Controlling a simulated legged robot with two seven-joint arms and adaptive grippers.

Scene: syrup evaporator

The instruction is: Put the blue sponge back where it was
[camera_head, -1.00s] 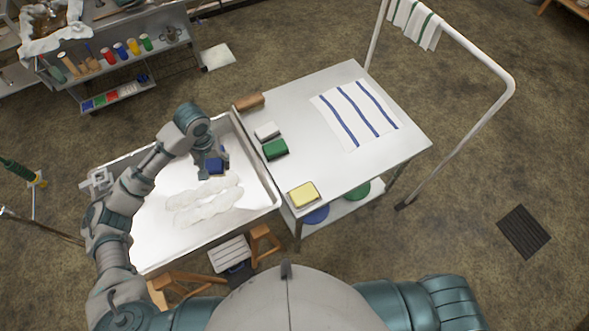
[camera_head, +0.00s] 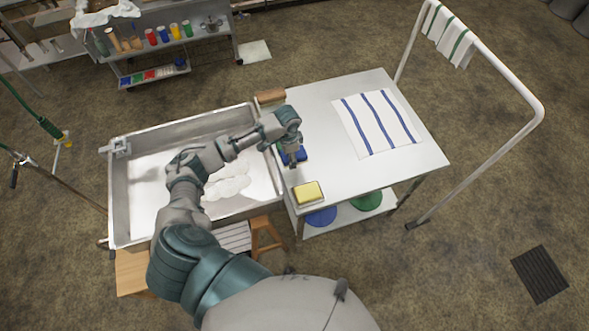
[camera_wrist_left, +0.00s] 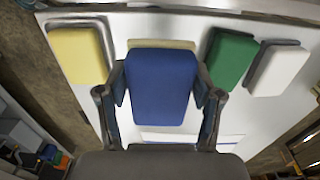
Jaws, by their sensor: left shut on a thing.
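My left gripper (camera_head: 292,160) is shut on the blue sponge (camera_wrist_left: 160,88), with one finger on each side of it in the left wrist view. In the head view the blue sponge (camera_head: 298,153) is over the left side of the white table (camera_head: 340,180), partly behind the gripper. A pale edge shows beyond the sponge in the wrist view. The yellow sponge (camera_wrist_left: 78,54) is on one side, and the green sponge (camera_wrist_left: 231,58) and white sponge (camera_wrist_left: 280,70) are on the other. I cannot tell whether the blue sponge touches the table. My right gripper is out of view.
A striped cloth (camera_head: 376,123) lies on the table. A brown block (camera_head: 270,97) is at its far left corner. The foamy basin (camera_head: 135,200) stands left of the table, under my left arm. A white rail (camera_head: 490,155) with a towel stands at the right.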

